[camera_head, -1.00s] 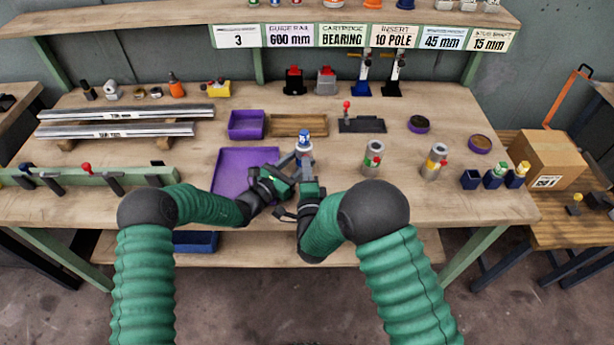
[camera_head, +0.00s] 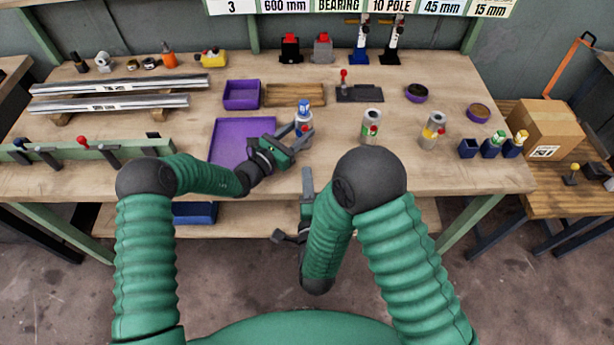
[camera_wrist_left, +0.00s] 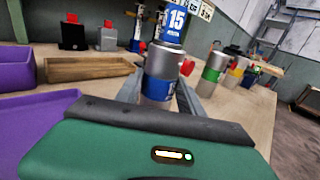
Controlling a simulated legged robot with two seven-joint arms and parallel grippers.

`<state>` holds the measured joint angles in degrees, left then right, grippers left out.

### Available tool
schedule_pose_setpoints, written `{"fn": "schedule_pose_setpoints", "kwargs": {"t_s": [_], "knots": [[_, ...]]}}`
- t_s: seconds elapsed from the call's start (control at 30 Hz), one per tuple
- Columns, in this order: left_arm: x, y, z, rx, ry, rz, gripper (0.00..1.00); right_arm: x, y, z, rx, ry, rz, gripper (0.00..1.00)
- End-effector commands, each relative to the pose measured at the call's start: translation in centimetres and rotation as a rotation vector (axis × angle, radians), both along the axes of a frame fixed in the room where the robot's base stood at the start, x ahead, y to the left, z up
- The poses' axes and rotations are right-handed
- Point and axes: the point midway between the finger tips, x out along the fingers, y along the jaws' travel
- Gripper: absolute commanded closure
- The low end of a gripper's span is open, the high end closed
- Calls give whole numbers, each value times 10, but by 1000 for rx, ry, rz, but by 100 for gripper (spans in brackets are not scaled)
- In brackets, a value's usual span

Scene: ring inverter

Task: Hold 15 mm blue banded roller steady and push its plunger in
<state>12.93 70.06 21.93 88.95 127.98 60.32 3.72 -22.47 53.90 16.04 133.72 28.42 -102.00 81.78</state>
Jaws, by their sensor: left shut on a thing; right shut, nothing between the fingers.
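The blue banded roller (camera_head: 303,128) stands upright on the workbench right of the purple tray. In the left wrist view the roller (camera_wrist_left: 163,66) has a silver body, a blue band low down and a blue top marked 15. How deep its plunger sits I cannot tell. My left gripper (camera_head: 299,132) is shut around the roller from the front left; its fingers (camera_wrist_left: 160,93) flank the body in the left wrist view. My right gripper (camera_head: 307,172) is shut and empty, apart from the roller, near the bench's front edge.
The purple tray (camera_head: 243,125) lies left of the roller. A wooden tray (camera_head: 296,104) and a dark stand with a red knob (camera_head: 359,97) are behind. The bench front right of my right gripper is clear.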

Motion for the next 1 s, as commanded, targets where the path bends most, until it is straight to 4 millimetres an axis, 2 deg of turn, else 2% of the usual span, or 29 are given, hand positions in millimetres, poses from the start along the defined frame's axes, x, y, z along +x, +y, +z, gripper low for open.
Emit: {"fn": "schedule_pose_setpoints", "kwargs": {"t_s": [0.13, 0.17, 0.33, 0.63, 0.73, 0.87, 1.0], "knots": [[0, 3, -4, 7, 7, 5, 100, 0, 0, 0, 0, 0, 0, 100], [0, 3, -4, 7, 7, 6, 54, 0, 0, 0, 0, 0, 0, 100], [0, 2, -3, 5, 5, 4, 32, 0, 0, 0, 0, 0, 0, 100], [-1, 2, -1, 3, 2, 3, 30, 0, 0, 0, 0, -1, 0, 100], [-5, 7, -1, 3, 2, 4, 30, 0, 0, 0, 0, -1, 0, 100], [-24, 26, -2, 3, 6, 6, 30, 0, 0, 0, 0, -1, 0, 100], [-52, 51, -2, 2, 5, 7, 30, 0, 0, 0, 0, -1, 0, 100]]}}
